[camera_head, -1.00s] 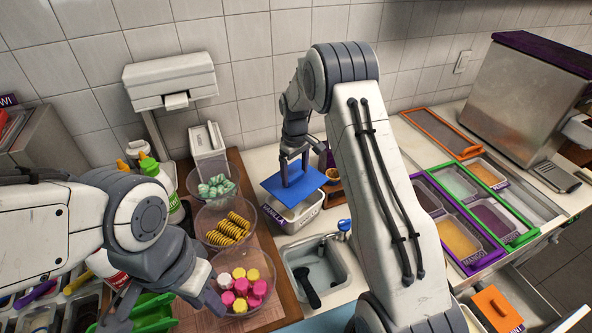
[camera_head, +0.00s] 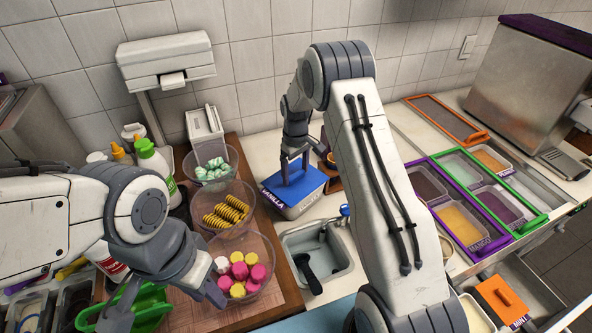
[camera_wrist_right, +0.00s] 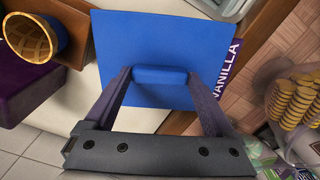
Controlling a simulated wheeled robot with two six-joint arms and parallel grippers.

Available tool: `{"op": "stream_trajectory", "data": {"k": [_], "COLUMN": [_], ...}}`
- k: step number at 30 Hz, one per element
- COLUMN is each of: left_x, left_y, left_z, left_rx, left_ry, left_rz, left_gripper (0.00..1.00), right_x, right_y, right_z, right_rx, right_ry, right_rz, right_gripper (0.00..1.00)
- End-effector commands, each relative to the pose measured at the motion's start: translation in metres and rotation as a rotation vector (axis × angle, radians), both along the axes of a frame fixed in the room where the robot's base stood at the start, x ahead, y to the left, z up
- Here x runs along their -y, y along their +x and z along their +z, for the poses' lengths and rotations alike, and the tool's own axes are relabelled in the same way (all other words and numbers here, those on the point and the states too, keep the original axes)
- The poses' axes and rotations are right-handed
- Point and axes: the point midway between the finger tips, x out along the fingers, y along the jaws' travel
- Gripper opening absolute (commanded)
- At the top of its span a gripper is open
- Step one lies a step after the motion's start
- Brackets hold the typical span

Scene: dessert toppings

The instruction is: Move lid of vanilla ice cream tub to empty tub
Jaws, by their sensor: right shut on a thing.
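The flat blue lid (camera_head: 302,184) lies on or right at the top of the white tub (camera_head: 302,208) labelled VANILLA, against the back counter. My right gripper (camera_head: 294,180) points down and is shut on the lid's raised handle. The right wrist view shows the handle (camera_wrist_right: 160,76) between its two fingers and the VANILLA label at the lid's edge. The tub's inside is hidden under the lid. My left gripper (camera_head: 168,300) hangs at the lower left with its fingers apart, by the topping bowls. I cannot tell which tub is the empty one.
Bowls of toppings (camera_head: 222,212) stand left of a small sink (camera_head: 316,252). Labelled tubs in purple and green frames (camera_head: 468,226) are at the right. An orange lid (camera_head: 500,300) is at the lower right. A waffle cup (camera_wrist_right: 32,38) stands beside the blue lid.

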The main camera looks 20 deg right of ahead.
Motion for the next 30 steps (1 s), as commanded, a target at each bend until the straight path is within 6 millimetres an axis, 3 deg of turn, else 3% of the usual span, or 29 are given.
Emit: {"op": "stream_trajectory", "data": {"k": [6, 7, 17, 20, 30], "left_x": [0.000, 0.000, 0.000, 0.000, 0.000], "left_y": [0.000, 0.000, 0.000, 0.000, 0.000], "left_z": [0.000, 0.000, -0.002, -0.007, -0.026], "left_rx": [0.000, 0.000, 0.000, 0.000, 0.000], "left_ry": [0.000, 0.000, 0.000, 0.000, 0.000], "left_rz": [0.000, 0.000, 0.000, 0.000, -0.001], "left_gripper": [0.34, 0.34, 0.34, 0.34, 0.34], "right_x": [0.000, 0.000, 0.000, 0.000, 0.000], "right_y": [0.000, 0.000, 0.001, 0.002, 0.001], "right_z": [0.000, 0.000, 0.004, 0.016, 0.081], "right_rx": [0.001, 0.001, 0.004, 0.006, 0.006], "right_ry": [0.000, 0.000, -0.001, -0.001, -0.001], "right_rz": [0.000, 0.000, 0.000, 0.000, 0.000], "right_gripper": [0.34, 1.00, 1.00, 1.00, 1.00]}}
